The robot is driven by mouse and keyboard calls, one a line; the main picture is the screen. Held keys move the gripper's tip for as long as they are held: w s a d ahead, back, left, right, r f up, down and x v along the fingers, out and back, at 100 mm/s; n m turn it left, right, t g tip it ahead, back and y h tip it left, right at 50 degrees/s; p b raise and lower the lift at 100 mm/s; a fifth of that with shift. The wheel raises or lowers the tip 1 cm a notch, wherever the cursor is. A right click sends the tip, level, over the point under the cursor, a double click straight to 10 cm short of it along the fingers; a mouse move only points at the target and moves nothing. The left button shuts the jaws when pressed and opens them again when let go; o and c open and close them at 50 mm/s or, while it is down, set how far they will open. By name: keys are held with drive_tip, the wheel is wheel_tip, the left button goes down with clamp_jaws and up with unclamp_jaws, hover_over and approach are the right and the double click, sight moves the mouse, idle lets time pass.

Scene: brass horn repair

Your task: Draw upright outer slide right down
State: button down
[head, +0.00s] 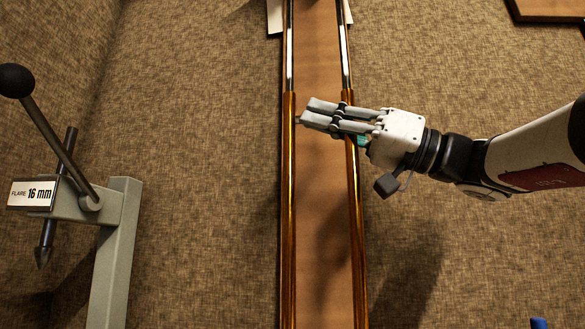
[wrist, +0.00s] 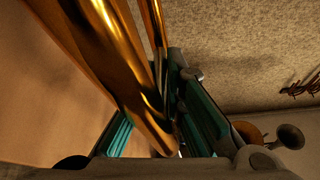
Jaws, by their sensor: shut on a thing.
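The outer slide (head: 356,220) is a pair of long brass tubes standing upright in front of a wooden board (head: 320,60). Bright silver inner tubes (head: 345,60) show above its upper ends. My gripper (head: 309,113) comes in from the right near the top of the brass, with its fingers lying across the right tube and their tips close to the left tube. It is shut on the outer slide. In the wrist view, a large brass tube (wrist: 112,72) runs between the teal finger pads. The exact contact is partly hidden by the fingers.
A grey stand (head: 115,250) at the left carries a black ball-ended lever (head: 50,125) and a label (head: 32,193) reading "FLARE 16 mm". A wooden panel (head: 545,10) is at the upper right. The wrist view shows a horn bell (wrist: 290,136) at the right.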

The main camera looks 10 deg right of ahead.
drive_tip(key=shift+f, duration=0.3)
drive_tip(key=c, duration=1.7)
unclamp_jaws()
drive_tip(key=shift+o, duration=0.2)
drive_tip(key=shift+r, duration=0.1)
drive_tip(key=v, duration=1.2)
drive_tip(key=shift+w, duration=0.1)
